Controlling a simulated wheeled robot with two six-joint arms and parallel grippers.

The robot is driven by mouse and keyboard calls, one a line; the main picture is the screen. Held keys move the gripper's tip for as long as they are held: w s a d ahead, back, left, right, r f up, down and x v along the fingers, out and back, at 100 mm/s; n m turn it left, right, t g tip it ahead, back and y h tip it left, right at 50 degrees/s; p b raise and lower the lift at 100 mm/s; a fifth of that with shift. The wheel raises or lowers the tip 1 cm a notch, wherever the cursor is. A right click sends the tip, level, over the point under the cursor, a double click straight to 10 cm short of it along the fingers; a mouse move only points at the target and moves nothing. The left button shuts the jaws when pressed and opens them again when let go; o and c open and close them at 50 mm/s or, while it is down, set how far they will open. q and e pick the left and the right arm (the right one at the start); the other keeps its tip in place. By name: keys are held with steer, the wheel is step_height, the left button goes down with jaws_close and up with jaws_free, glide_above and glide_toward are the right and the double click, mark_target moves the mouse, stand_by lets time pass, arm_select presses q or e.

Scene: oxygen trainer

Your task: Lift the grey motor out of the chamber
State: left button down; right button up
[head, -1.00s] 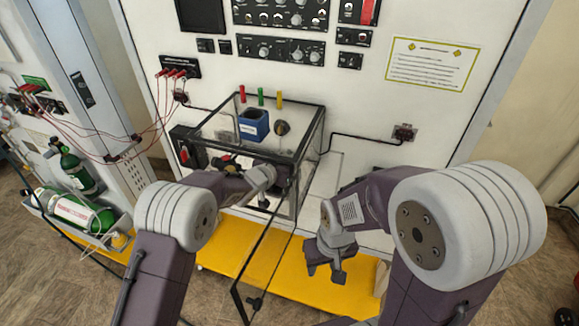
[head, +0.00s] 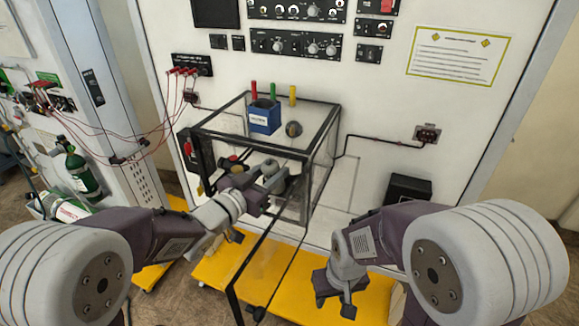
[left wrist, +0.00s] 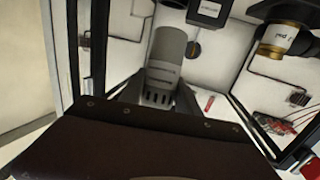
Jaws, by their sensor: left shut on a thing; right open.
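My left gripper (head: 268,188) is at the front opening of the clear, black-framed chamber (head: 322,152). It is shut on the grey motor (left wrist: 168,58), a grey cylinder that stands out between the fingers in the left wrist view. In the head view the fingers and chamber frame partly cover the motor, so I cannot tell how far inside it is. The chamber door (head: 246,262) hangs open towards me. My right gripper (head: 335,288) is open and empty, low in front of the panel, to the right of the door.
A blue box (head: 264,118) and a dark round knob (head: 293,129) are at the chamber top. A red-and-yellow part (head: 233,162) is inside at the left. A yellow platform (head: 205,272) lies below.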

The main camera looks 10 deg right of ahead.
mark_target(266, 178)
arm_select(q)
steer(key=v, duration=0.2)
steer(key=b+v, duration=0.1)
steer(key=v, duration=0.1)
steer(key=b+v, duration=0.1)
steer(key=v, duration=0.1)
steer(key=shift+a+f, duration=0.1)
steer(key=shift+f, duration=0.2)
steer(key=r+p, duration=0.1)
steer(key=s+a+r+p, duration=0.1)
steer(key=shift+s+a+r+g+y+p, duration=0.1)
steer(key=shift+s+r+g+y+p, duration=0.1)
steer(key=shift+r+g+y+p, duration=0.15)
steer(key=s+a+g+y+p, duration=0.2)
steer(key=p, duration=0.1)
steer(key=shift+s+a, duration=0.1)
